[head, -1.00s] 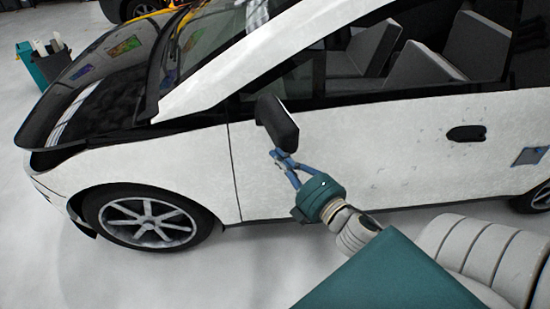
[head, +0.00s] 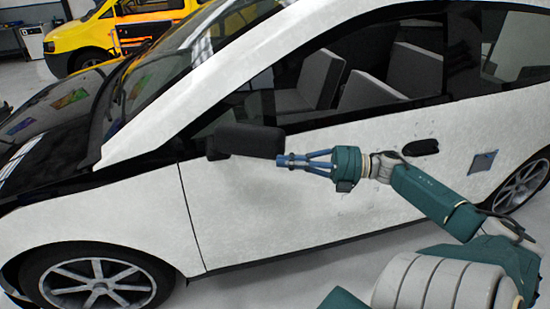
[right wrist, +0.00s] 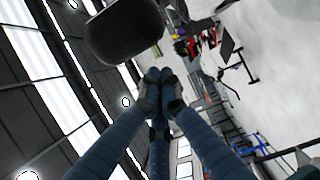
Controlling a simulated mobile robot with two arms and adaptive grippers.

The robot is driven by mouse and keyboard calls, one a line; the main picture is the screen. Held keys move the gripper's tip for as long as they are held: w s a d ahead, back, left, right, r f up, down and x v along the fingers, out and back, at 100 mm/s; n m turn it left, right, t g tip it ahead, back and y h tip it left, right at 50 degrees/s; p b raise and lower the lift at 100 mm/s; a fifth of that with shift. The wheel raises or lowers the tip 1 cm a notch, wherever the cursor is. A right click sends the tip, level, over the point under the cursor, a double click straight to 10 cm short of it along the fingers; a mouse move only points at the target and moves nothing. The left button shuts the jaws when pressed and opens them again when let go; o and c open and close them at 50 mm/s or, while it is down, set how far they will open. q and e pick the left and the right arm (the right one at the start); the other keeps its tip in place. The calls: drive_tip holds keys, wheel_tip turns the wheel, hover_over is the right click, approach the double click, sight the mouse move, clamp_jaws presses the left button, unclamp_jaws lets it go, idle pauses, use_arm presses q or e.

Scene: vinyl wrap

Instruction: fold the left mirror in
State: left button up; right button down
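The black side mirror (head: 250,141) sticks out from the white car's door (head: 290,205) below the front window. It also shows close up at the top of the right wrist view (right wrist: 125,32). My right gripper (head: 281,161) is at the mirror's right end, slightly low. Its blue fingertips (right wrist: 160,76) are closed together with nothing between them. In the wrist view they point up just below the mirror. I cannot tell whether they touch it. My left gripper is not in view.
A yellow vehicle (head: 70,38) stands behind at the far left. Free grey floor (head: 230,288) lies in front of the car.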

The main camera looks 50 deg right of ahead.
drive_tip(key=shift+w+d+r+b, duration=0.2)
drive_tip(key=shift+d+b, duration=0.1)
drive_tip(key=shift+d, duration=0.35)
drive_tip(key=shift+w+d+r+b, duration=0.1)
drive_tip(key=shift+w+d+b, duration=0.15)
drive_tip(key=shift+d, duration=0.35)
